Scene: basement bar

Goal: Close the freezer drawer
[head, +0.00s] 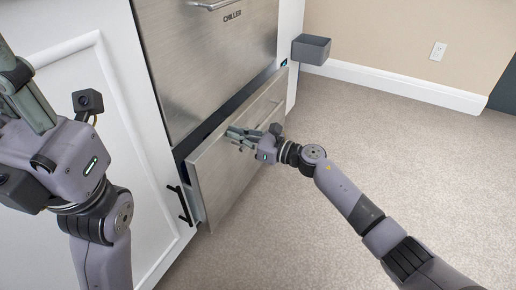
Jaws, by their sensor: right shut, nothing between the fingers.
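The freezer drawer (215,180) is the lower stainless-steel front, below the panel marked CHILLER (205,70). It stands out from the cabinet, with a dark gap along its top edge. My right gripper (234,136) is shut and empty, with its fingers at the upper part of the drawer front. It overlaps the front in the picture; I cannot tell whether it touches. My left gripper (14,85) is raised at the far left, away from the drawer. Its fingers run toward the picture's edge, so its opening is unclear.
White cabinet doors (75,120) flank the appliance on the left, with a black handle (181,204) near the drawer. A small grey box (311,48) juts out at the right. The carpet (400,150) in front is clear.

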